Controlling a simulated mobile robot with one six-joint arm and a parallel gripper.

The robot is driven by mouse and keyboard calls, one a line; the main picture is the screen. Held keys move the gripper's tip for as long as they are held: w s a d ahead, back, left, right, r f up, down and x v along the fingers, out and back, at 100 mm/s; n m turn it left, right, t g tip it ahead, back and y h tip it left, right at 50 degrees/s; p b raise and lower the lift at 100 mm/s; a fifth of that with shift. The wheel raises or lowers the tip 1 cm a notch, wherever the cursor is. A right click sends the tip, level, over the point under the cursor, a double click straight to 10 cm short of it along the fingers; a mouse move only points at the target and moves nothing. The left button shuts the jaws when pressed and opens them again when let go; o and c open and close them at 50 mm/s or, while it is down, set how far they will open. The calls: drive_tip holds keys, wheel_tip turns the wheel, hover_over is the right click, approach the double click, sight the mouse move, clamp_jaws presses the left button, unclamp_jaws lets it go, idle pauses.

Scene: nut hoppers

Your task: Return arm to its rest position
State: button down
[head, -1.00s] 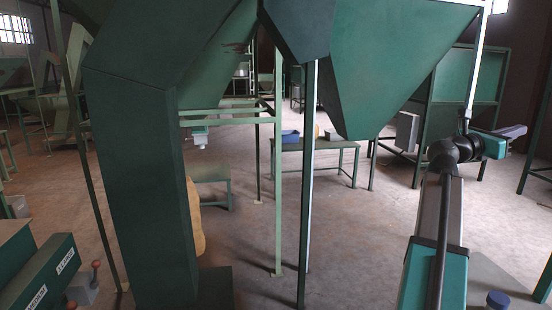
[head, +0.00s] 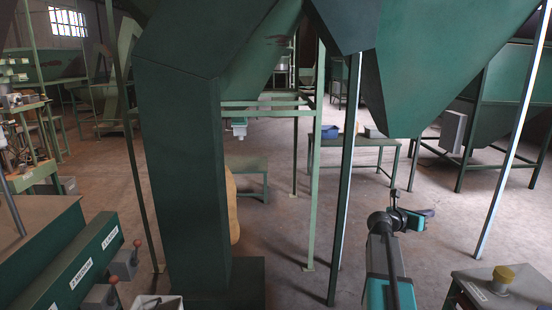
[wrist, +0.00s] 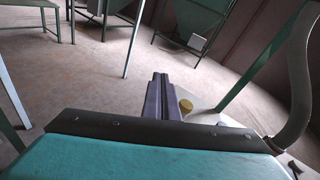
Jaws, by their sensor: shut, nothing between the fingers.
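My arm shows at the lower right of the head view, its teal and grey links pointing away from me. My gripper (head: 428,212) is at its far end, small in the head view and pointing right. In the wrist view my gripper (wrist: 158,80) shows as two long dark purple fingers lying together, with nothing between them. It is in free air, apart from the hoppers and the stands.
A green hopper (head: 450,60) hangs on posts above and ahead. A thick green chute (head: 180,190) stands left of centre. A green bench (head: 355,143) holds a blue bin (head: 330,132). Open floor lies beyond my arm.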

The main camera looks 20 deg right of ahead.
drive_tip(key=w+a+f+y, duration=0.1)
drive_tip(key=a+f+y, duration=0.1)
drive_tip(key=a+f, duration=0.75)
drive_tip(key=a+f+y, duration=0.2)
drive_tip(key=a+f, duration=0.4)
drive_tip(key=f, duration=0.7)
drive_tip(key=w+a+f+y, duration=0.1)
drive_tip(key=a+f+y, duration=0.1)
drive_tip(key=a+f, duration=0.75)
drive_tip(key=s+a+f+m+g+y+b, duration=0.1)
drive_tip(key=s+a+f, duration=0.25)
drive_tip(key=f, duration=0.25)
drive_tip(key=s+a+f+m+y, duration=0.1)
drive_tip(key=s+a+f, duration=0.1)
drive_tip(key=a+f, duration=0.35)
drive_tip(key=s+a+f+m+g+y, duration=0.35)
drive_tip(key=s+a+f+m, duration=0.25)
drive_tip(key=s+a+f, duration=0.9)
drive_tip(key=s+a+f+m+g+y, duration=0.1)
drive_tip(key=s+a+m+g+y, duration=0.1)
drive_tip(key=s+a+m, duration=0.2)
drive_tip(key=s+a+f+m+g+y, duration=0.1)
drive_tip(key=s+a+m, duration=0.4)
drive_tip(key=s+m, duration=0.5)
drive_tip(key=shift+s+a+g+y+b, duration=0.15)
drive_tip(key=shift+s+g+y+b, duration=0.4)
drive_tip(key=shift+s, duration=0.25)
